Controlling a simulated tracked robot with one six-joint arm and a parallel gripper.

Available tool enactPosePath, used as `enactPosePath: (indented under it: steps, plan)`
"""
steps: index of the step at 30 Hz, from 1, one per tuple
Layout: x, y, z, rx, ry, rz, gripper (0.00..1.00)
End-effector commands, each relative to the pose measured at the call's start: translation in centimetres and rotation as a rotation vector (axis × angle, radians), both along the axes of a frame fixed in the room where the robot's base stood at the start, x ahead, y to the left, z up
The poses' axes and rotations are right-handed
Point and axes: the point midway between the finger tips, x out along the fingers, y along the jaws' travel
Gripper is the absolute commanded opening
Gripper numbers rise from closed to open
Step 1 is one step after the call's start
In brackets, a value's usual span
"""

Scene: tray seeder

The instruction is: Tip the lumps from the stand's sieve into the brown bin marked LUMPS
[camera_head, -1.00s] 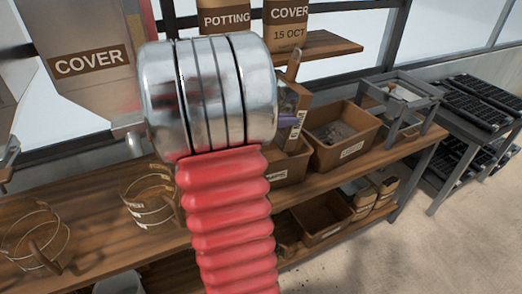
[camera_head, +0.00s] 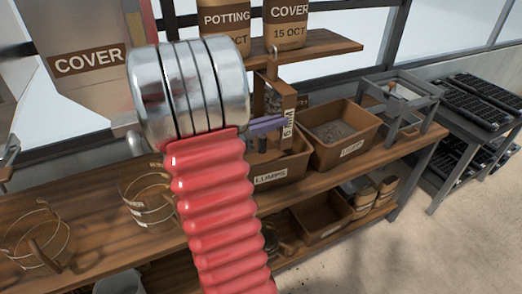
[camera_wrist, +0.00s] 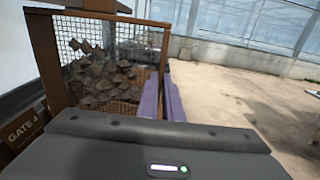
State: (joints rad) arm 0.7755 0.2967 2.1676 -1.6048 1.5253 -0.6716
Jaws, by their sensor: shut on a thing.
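My gripper (camera_head: 266,125) has purple fingers shut on the brown frame of the sieve (camera_head: 288,103), whose 6 MM label stands on end. The sieve is steeply tilted above the brown bin marked LUMPS (camera_head: 270,179), apart from it. My arm hides part of the sieve and the bin's left side. In the wrist view the sieve's wooden frame (camera_wrist: 48,62) and mesh show left of my fingers (camera_wrist: 162,98). Dark brown lumps (camera_wrist: 105,82) are heaped in the sieve. The grey stand (camera_head: 405,92) is at the bench's right end.
A second brown bin (camera_head: 345,161) with grey-brown material stands right of the LUMPS bin; its label is unclear. Round wire-and-wood sieves (camera_head: 150,207) lie on the bench at left. A COVER hopper (camera_head: 85,35) and a shelf with bags (camera_head: 330,46) stand behind. Black trays (camera_head: 480,105) are far right.

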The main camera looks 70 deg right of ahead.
Motion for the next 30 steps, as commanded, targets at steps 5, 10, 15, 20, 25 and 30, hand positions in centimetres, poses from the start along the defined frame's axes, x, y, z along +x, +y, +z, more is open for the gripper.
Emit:
enactPosePath:
  steps: [5, 10, 15, 20, 25, 30]
  plan:
    - [0.4, 0.4, -0.2, -0.032, 0.031, -0.001, 0.00]
    - [0.7, 0.8, -0.3, -0.065, 0.060, -0.001, 0.00]
    - [1.0, 1.2, -0.4, -0.096, 0.087, -0.002, 0.00]
    - [1.3, 1.5, -0.5, -0.126, 0.114, -0.001, 0.00]
    - [1.7, 1.8, -0.7, -0.157, 0.142, -0.002, 0.00]
    - [1.9, 2.2, -0.9, -0.190, 0.171, -0.002, 0.00]
